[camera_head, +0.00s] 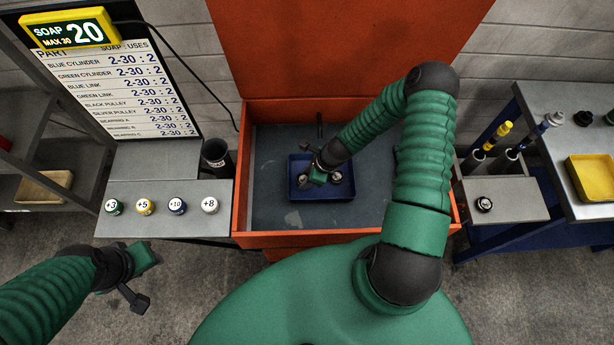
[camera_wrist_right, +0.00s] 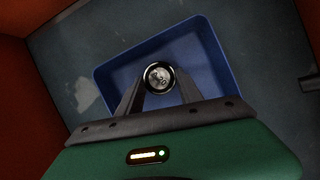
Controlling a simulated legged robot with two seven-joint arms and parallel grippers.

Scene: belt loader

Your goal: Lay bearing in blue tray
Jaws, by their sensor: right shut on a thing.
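The blue tray (camera_head: 293,171) lies on the grey floor of the orange bin, and its wall also shows in the right wrist view (camera_wrist_right: 122,62). My right gripper (camera_head: 320,174) reaches down over the tray. In the right wrist view its dark fingers (camera_wrist_right: 159,84) are shut on a round silver bearing (camera_wrist_right: 159,76) with a dark rim. The bearing is over the tray's inside; whether it touches the tray floor I cannot tell. In the head view small bright round parts show in the tray beside the gripper, partly hidden. My left gripper (camera_head: 142,278) hangs at lower left, away from the bin; its jaw opening is unclear.
The orange bin (camera_head: 345,240) has raised walls and a tall back panel.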

